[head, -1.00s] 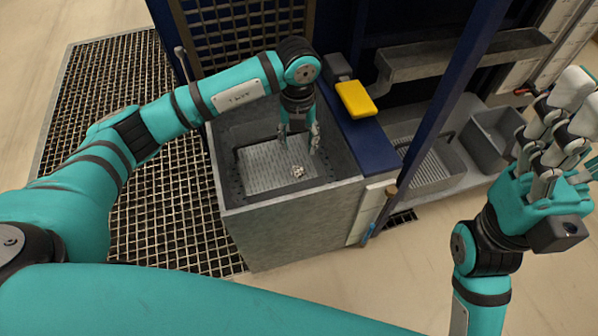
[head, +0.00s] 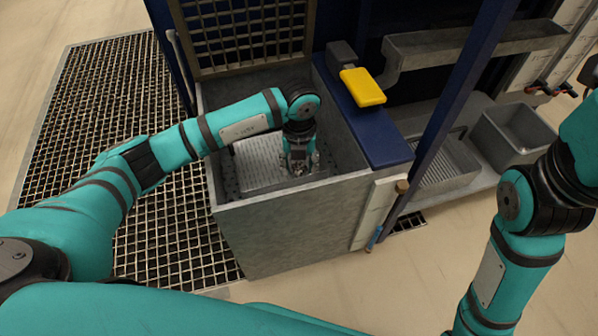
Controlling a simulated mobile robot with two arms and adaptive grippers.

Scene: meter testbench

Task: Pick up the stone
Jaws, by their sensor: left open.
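My left gripper (head: 300,168) is open and low inside the grey basin, pointing down over the right part of the pale perforated tray (head: 262,165). The small whitish stone lay on this tray in the earlier view. Now the fingers cover that spot, and I cannot clearly tell the stone from the fingertips or whether they touch it. My right arm stands at the right side of the view, with its gripper outside the picture.
The basin's thick grey walls (head: 290,212) surround the left gripper closely. A blue ledge (head: 372,135) with a yellow block (head: 362,88) lies to the right. Behind is a mesh panel (head: 245,35). Farther right are a blue post (head: 455,95) and a grey bin (head: 513,137).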

